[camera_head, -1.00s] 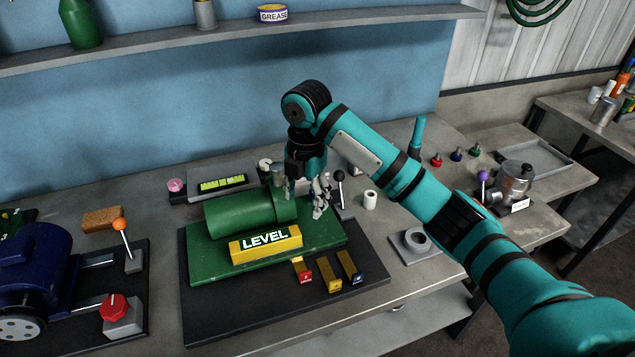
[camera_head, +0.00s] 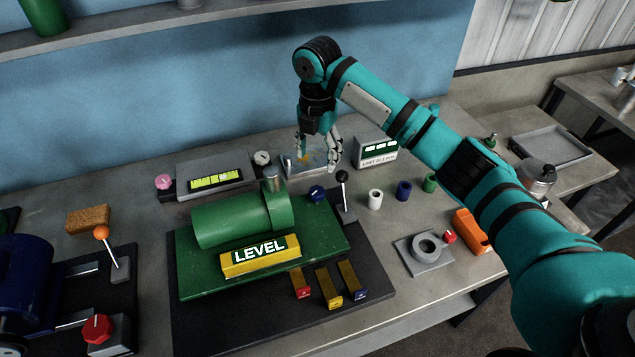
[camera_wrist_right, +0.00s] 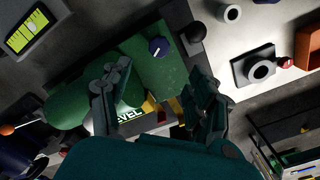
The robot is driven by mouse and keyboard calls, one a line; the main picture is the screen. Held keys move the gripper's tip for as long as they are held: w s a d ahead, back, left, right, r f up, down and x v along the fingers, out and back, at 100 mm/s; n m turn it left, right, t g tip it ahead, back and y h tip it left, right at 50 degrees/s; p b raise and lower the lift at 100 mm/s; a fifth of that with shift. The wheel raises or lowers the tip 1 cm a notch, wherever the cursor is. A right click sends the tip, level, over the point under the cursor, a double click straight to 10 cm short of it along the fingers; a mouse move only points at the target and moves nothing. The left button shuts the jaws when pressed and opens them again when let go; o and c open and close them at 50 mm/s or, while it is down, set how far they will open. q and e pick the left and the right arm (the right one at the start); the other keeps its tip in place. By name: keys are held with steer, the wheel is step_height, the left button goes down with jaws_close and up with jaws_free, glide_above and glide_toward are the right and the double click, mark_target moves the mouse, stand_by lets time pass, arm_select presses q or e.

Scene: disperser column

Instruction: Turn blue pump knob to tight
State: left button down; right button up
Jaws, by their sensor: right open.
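The blue pump knob (camera_head: 317,193) sits at the right end of the green pump (camera_head: 235,222), on its green base plate (camera_head: 325,240). The knob also shows in the right wrist view (camera_wrist_right: 158,46), with a short pale mark on its face; no tight label is readable. My right gripper (camera_head: 318,160) is open and empty. In the head view it appears above and behind the knob, apart from it. In the right wrist view its two fingers (camera_wrist_right: 155,88) are spread, and the knob shows beyond them. My left gripper is in neither view.
A black-knobbed lever (camera_head: 343,190) stands just right of the blue knob. A yellow LEVEL block (camera_head: 260,256) lies in front of the pump. A red knob (camera_head: 97,328) is at front left.

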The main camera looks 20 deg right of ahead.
steer(key=p, duration=0.1)
glide_above(318, 190)
step_height(318, 190, down, 4)
steer(key=shift+f, duration=0.1)
step_height(318, 190, down, 7)
steer(key=shift+r+p, duration=0.1)
steer(key=shift+p, duration=0.75)
steer(key=shift+w+f, duration=0.1)
steer(key=shift+f, duration=0.35)
steer(key=c, duration=1.1)
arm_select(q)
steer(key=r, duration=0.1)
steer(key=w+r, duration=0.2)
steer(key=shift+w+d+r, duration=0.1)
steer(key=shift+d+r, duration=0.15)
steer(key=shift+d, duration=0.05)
arm_select(e)
steer(key=shift+c, duration=0.2)
